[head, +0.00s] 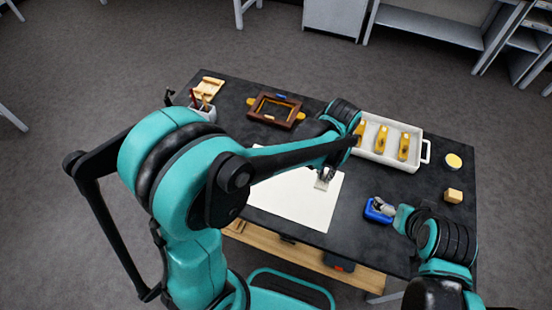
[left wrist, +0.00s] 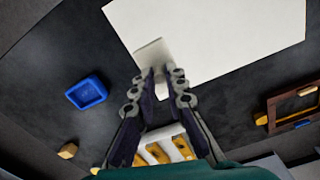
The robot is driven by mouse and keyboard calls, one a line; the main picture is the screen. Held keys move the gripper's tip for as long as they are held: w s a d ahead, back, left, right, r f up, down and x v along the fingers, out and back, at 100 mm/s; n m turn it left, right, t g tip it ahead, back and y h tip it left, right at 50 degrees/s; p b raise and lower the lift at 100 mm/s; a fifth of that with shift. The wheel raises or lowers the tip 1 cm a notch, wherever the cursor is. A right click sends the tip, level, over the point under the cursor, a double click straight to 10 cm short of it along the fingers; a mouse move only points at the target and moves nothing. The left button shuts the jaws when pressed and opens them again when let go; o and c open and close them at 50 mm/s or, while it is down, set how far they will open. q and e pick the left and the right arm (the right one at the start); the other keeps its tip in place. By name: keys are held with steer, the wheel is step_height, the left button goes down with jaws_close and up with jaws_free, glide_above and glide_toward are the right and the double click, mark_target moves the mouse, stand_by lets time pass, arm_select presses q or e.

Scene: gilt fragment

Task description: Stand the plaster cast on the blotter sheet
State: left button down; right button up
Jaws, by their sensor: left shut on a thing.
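The plaster cast (head: 321,185) is a small pale block. My left gripper (head: 326,174) is shut on it, over the right part of the white blotter sheet (head: 290,205). In the left wrist view the cast (left wrist: 151,50) sits between the fingertips (left wrist: 160,72) and overlaps the near edge of the sheet (left wrist: 215,35). I cannot tell whether the cast touches the sheet. My right gripper (head: 384,207) is over the blue tray at the right; whether it is open or shut is unclear.
The blue tray (head: 370,215) looks empty in the left wrist view (left wrist: 87,93). A white tray (head: 378,157) with yellow pieces lies behind my left gripper. A brown frame (head: 262,117), a tool cup (head: 206,114), a yellow disc (head: 453,161) and a tan block (head: 453,196) stand around the dark table.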

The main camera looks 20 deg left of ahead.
arm_select(q)
steer(key=a+f, duration=0.2)
steer(key=a, duration=0.1)
steer(key=a+f+b, duration=0.1)
steer(key=a+f, duration=0.1)
steer(key=a, duration=0.2)
steer(key=w+a+f+b, duration=0.1)
steer(key=a+f, duration=0.1)
steer(key=a, duration=0.1)
steer(key=shift+a+f, duration=0.15)
steer(key=shift+a, duration=0.15)
steer(key=shift+a+f+b, duration=0.25)
steer(key=shift+a+b, duration=0.05)
steer(key=shift+a, duration=0.15)
steer(key=shift+f+b, duration=0.7)
steer(key=shift+f, duration=1.3)
steer(key=shift+f, duration=0.1)
steer(key=c, duration=1.6)
jaws_free()
steer(key=shift+o, duration=0.2)
